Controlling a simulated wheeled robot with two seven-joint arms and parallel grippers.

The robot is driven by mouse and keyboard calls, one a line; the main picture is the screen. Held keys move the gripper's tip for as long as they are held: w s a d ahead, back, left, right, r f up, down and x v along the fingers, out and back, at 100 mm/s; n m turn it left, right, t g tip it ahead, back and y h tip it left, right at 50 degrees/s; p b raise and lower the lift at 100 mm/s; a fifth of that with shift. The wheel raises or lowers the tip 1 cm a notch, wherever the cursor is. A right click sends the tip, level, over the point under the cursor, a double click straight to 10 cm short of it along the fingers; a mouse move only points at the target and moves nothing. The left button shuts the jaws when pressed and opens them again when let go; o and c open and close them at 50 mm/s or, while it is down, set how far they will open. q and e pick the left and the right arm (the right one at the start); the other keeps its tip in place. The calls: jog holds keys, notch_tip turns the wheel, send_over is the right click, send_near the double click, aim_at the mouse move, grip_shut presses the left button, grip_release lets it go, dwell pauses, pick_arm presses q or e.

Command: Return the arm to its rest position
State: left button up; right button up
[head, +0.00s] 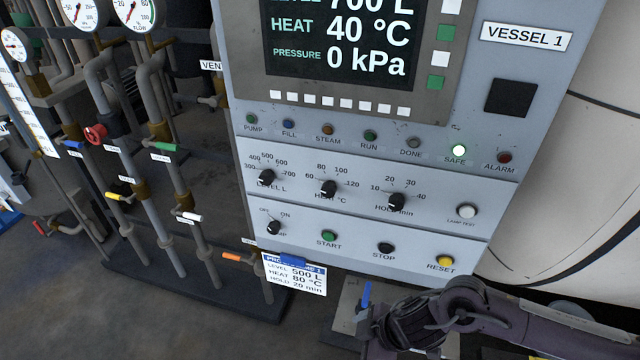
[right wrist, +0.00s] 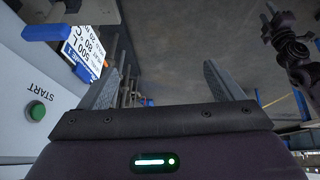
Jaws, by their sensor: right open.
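My right gripper (right wrist: 158,85) is open in the right wrist view, with two grey fingers apart and nothing between them. A green START button (right wrist: 37,110) and the hanging setpoint card (right wrist: 88,50) show to its left. In the head view my right arm (head: 490,318) comes in from the lower right, below the front of the control panel (head: 460,245). Its fingertips cannot be made out there. My left gripper does not show in the head view.
The panel reads 40 °C and 0 kPa, and its SAFE lamp (head: 459,150) is lit. Pipes with coloured valve handles (head: 165,145) stand at left. A pale vessel (head: 590,190) is at right. Bare floor (head: 130,320) lies at the lower left.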

jog(key=a+r+m+t+y, duration=0.2)
jog(key=a+r+m+t, duration=0.15)
jog(key=a+r, duration=0.7)
jog(key=d+r+m+t+h, duration=0.2)
jog(key=d+m+h, duration=0.35)
jog(key=d, duration=0.55)
jog(key=s+d+f+m+g+h, duration=0.2)
jog(key=s+d+f+m+g, duration=0.25)
jog(key=s+d, duration=0.5)
notch_tip(320, 180, down, 32)
jog(key=d+g+b, duration=0.1)
jog(key=d+b, duration=0.1)
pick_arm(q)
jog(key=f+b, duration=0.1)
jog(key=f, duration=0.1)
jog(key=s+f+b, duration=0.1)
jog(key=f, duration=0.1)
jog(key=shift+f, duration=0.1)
pick_arm(e)
jog(key=s+d+f+g, duration=0.1)
jog(key=s+d+f, duration=0.2)
jog(key=s+f, duration=1.7)
jog(key=shift+d+f, duration=0.15)
jog(key=shift+f, duration=0.05)
